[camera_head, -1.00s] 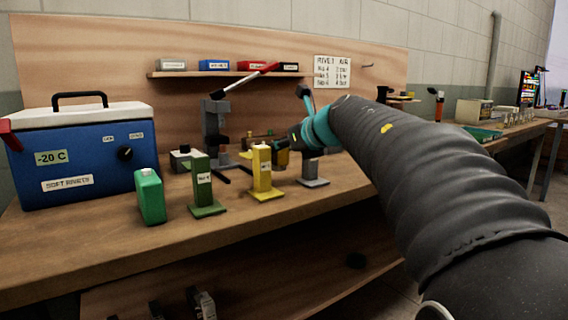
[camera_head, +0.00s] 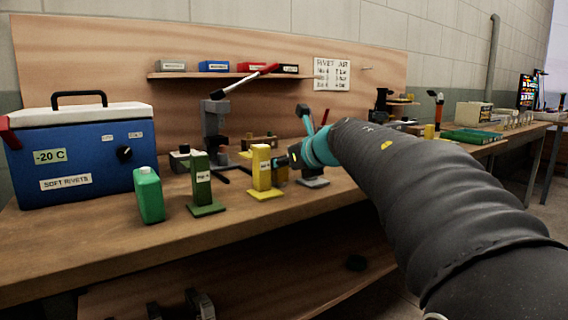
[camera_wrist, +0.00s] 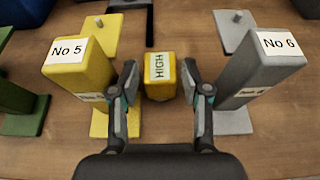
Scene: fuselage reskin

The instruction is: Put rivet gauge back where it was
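A small yellow block labelled "HIGH" (camera_wrist: 160,78), which I take to be the rivet gauge, is on the wooden bench in the wrist view. It sits between a yellow stand marked "No 5" (camera_wrist: 80,75) and a grey stand marked "No 6" (camera_wrist: 262,75). My gripper (camera_wrist: 159,82) is open, with one finger on each side of the block and a visible gap at both sides. In the head view my gripper (camera_head: 286,161) is low beside the yellow stand (camera_head: 262,170), and the block is mostly hidden there.
A green stand (camera_head: 202,182) and a green bottle (camera_head: 149,195) are left of the yellow stand. A blue cooler (camera_head: 80,155) fills the bench's left end. A lever tool (camera_head: 215,125) stands behind. The front strip of bench (camera_head: 130,245) is clear.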

